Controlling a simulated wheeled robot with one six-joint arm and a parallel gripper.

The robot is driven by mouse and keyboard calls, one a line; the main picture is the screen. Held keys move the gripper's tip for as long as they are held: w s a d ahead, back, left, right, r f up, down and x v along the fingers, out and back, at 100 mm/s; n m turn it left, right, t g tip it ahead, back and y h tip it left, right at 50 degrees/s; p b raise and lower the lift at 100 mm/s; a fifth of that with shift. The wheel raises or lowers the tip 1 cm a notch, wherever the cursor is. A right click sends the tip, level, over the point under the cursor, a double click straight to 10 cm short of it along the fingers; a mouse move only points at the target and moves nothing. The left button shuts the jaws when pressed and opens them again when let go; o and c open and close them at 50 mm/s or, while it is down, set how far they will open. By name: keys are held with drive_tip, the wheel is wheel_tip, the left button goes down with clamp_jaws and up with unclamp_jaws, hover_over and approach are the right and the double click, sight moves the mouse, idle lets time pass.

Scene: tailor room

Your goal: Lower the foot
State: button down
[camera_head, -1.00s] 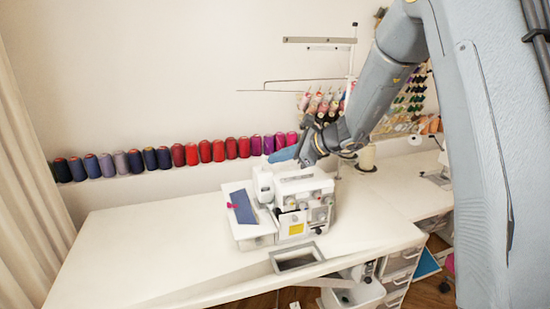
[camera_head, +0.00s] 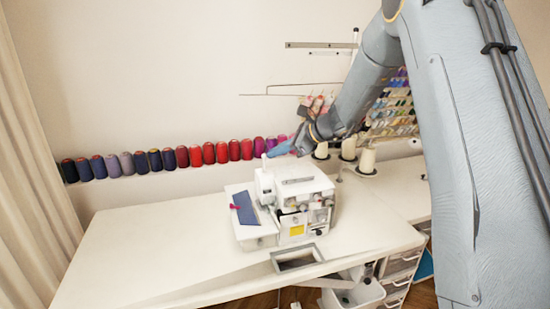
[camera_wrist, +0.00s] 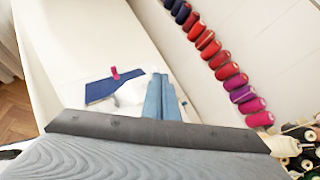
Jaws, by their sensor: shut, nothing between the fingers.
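A white sewing machine (camera_head: 300,208) stands on the white table (camera_head: 150,245). Its presser foot is too small to make out. A dark blue cloth (camera_head: 244,208) with a pink clip (camera_head: 234,206) lies on the machine's left part; both also show in the wrist view, the cloth (camera_wrist: 99,91) and the clip (camera_wrist: 115,73). My gripper (camera_head: 276,151) is above the back left of the machine, apart from it, with its blue fingers shut and empty. In the wrist view the fingers (camera_wrist: 161,98) lie side by side and hide part of the machine.
A row of thread spools (camera_head: 208,153) runs along the wall behind the machine. Thin thread-stand rods (camera_head: 320,45) rise near my arm. Cream cones (camera_head: 367,160) stand at the back right. A rectangular opening (camera_head: 298,258) is at the table's front. The table's left side is clear.

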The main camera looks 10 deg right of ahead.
drive_tip(key=shift+w+a, duration=0.1)
drive_tip(key=shift+w, duration=0.25)
drive_tip(key=shift+r, duration=0.1)
drive_tip(key=shift+r+p, duration=0.5)
drive_tip(key=shift+r, duration=0.3)
drive_tip(key=shift+s, duration=0.1)
